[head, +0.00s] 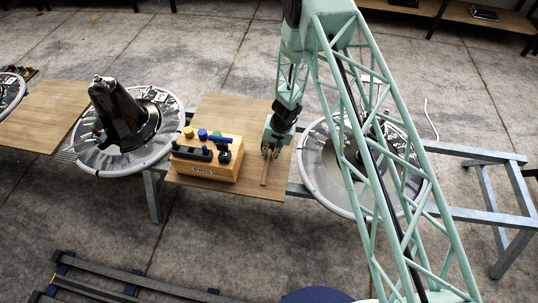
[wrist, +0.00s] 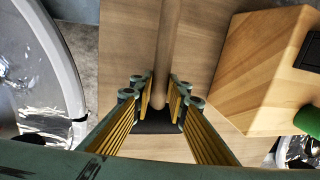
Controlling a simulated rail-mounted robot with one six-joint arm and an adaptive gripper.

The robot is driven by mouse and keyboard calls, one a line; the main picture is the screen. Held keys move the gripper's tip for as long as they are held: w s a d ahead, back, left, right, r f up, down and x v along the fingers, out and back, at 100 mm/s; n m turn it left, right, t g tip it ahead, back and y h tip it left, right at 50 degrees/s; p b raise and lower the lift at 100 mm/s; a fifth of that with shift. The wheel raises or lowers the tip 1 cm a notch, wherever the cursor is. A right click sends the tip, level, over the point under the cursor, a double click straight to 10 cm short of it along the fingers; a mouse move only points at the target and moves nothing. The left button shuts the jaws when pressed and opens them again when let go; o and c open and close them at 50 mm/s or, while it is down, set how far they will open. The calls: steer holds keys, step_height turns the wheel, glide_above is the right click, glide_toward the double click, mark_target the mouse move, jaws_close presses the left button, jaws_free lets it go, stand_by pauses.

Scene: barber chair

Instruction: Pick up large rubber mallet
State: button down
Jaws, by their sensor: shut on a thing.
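The large rubber mallet (head: 265,175) shows as a light wooden handle over the wooden board, pointing toward the front edge. In the wrist view, the mallet handle (wrist: 168,40) runs down from the top edge in between the finger pads. A dark block at the handle's lower end, between the fingers, looks like its head, but it is mostly hidden. My gripper (head: 269,151) points down at the handle's far end and is shut on the mallet. In the wrist view, my gripper (wrist: 160,92) has a pad on each side of the handle. I cannot tell whether the mallet touches the board.
A wooden block labelled PINS (head: 208,168), holding coloured pieces, stands close to the left of my gripper. Round grey-rimmed units lie on both sides of the board (head: 240,108), the left one (head: 92,160) carrying a dark cone (head: 117,108). A metal frame (head: 480,215) extends to the right.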

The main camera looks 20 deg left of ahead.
steer(key=shift+s+d+r+b, duration=0.1)
steer(key=shift+s+d+b, duration=0.2)
steer(key=shift+s, duration=0.35)
steer(key=shift+s+d+f+b, duration=0.1)
steer(key=shift+s+d+b, duration=0.25)
steer(key=shift+s, duration=0.3)
steer(key=shift+s+d+r+b, duration=0.1)
steer(key=shift+s+d+b, duration=0.2)
steer(key=shift+s, duration=0.35)
steer(key=s+b, duration=0.1)
steer(key=s+d+b, duration=0.1)
steer(key=s, duration=0.1)
steer(key=s+d+b, duration=0.1)
steer(key=b, duration=0.1)
steer(key=shift+s+d+r, duration=0.1)
steer(key=shift+s+r, duration=0.1)
steer(key=shift+s, duration=0.1)
steer(key=shift+s+d+r, duration=0.25)
steer(key=shift+s+d, duration=0.05)
steer(key=shift+s, duration=0.4)
steer(key=shift+s+d+r, duration=0.1)
steer(key=shift+s+d, duration=0.3)
steer(key=shift+s, duration=0.45)
steer(key=shift+s+d+r, duration=0.1)
steer(key=shift+s+d, duration=0.3)
steer(key=shift+s, duration=0.45)
